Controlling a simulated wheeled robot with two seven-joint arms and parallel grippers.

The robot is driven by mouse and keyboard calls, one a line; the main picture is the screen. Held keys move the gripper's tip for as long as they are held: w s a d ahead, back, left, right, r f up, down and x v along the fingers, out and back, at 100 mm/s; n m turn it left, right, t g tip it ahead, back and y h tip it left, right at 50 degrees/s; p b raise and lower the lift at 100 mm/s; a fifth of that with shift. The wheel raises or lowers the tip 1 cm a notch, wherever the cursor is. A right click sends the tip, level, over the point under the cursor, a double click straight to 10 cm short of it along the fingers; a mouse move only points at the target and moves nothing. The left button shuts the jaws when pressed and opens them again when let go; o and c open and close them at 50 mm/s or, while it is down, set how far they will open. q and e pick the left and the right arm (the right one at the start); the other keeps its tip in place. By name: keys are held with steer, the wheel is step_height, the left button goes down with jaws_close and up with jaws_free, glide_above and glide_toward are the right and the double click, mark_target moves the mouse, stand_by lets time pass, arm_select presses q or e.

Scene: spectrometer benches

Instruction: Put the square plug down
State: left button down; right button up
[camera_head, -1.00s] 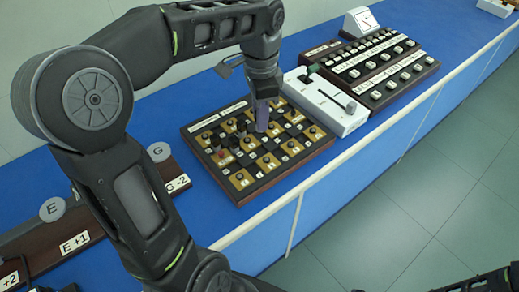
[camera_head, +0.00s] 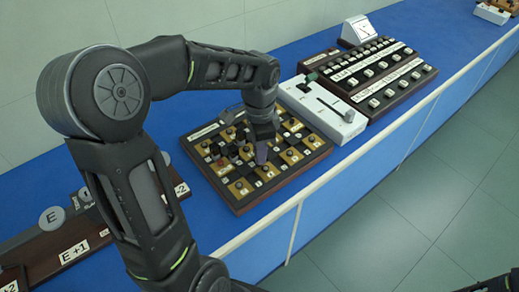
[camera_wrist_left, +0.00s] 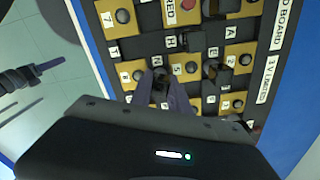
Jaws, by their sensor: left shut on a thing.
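The plug board (camera_head: 237,206) is a dark panel with tan squares, black knobs and white labels, lying on the blue bench. My left gripper (camera_head: 262,157) points down over its front middle part, with purplish fingers. In the left wrist view my left gripper (camera_wrist_left: 162,88) is shut on a small dark piece between the fingertips, low over the board among the labelled squares. I take this piece for the square plug; its shape is mostly hidden by the fingers. I cannot tell whether it touches the board. My right gripper (camera_wrist_left: 48,67) shows partly at the left of the wrist view, its opening unclear.
A white box with a lever (camera_head: 322,112) stands just right of the board. A dark panel with rows of buttons (camera_head: 408,88) and a white meter (camera_head: 358,29) lie beyond. A dark rail with lettered discs (camera_head: 52,218) lies to the left. The bench's front edge is close.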

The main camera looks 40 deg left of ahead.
arm_select(q)
steer(key=shift+f, duration=0.2)
steer(key=c, duration=1.3)
jaws_free()
steer(key=shift+o, duration=0.2)
step_height(320, 180, up, 12)
steer(key=shift+r, duration=0.15)
